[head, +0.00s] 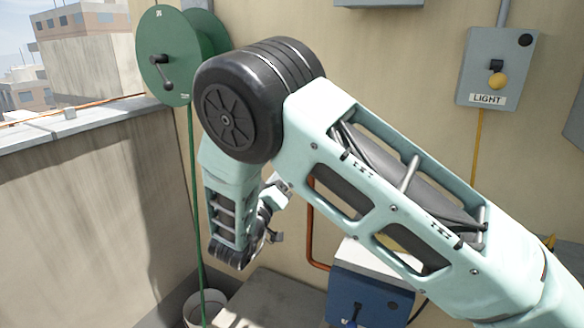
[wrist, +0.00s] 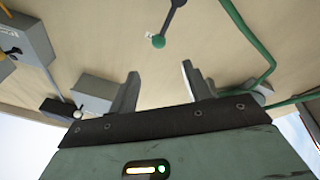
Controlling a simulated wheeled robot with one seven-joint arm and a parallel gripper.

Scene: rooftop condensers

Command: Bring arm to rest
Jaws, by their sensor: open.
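My arm crosses the head view from the lower right up to a black elbow joint, then folds down to the wrist. My gripper (wrist: 160,75) shows its two grey fingers apart in the wrist view, with nothing between them. In the head view the gripper end is small and partly hidden behind my forearm, in front of the beige wall. A dark lever with a green knob (wrist: 159,41) shows beyond the fingertips in the wrist view, apart from them.
A green hose reel (head: 180,50) hangs at upper left, its hose dropping into a white bucket (head: 193,312). A grey LIGHT switch box (head: 478,70) is on the wall at right. A blue box (head: 372,295) stands below my arm. A parapet (head: 80,190) bounds the left.

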